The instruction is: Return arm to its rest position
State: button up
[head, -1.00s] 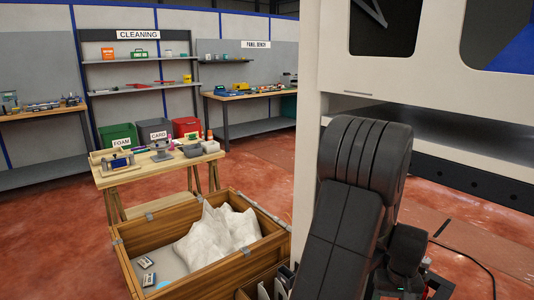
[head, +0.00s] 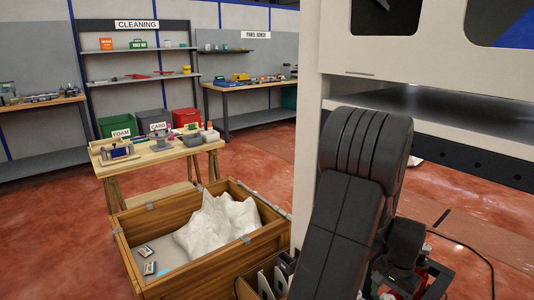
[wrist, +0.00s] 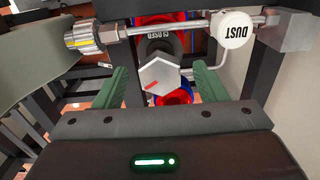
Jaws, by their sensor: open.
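My gripper (wrist: 162,84) shows in the wrist view as two green fingers held apart, with nothing gripped between them. Beyond the gap is a grey hexagonal knob (wrist: 158,76) with a red mark. I cannot tell how far it is from the fingers. My dark folded arm (head: 345,225) stands at the right of centre in the head view, in front of a pale machine. The gripper itself cannot be made out in the head view.
In the head view, a pale machine (head: 440,68) is close at right. A wooden crate (head: 205,268) with white sacking stands left of my arm; a workbench (head: 160,155) is behind.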

jog(key=m+b, duration=0.1)
jog(key=m, duration=0.4)
jog(key=shift+m, duration=0.3)
jog(key=shift+r, duration=2.25)
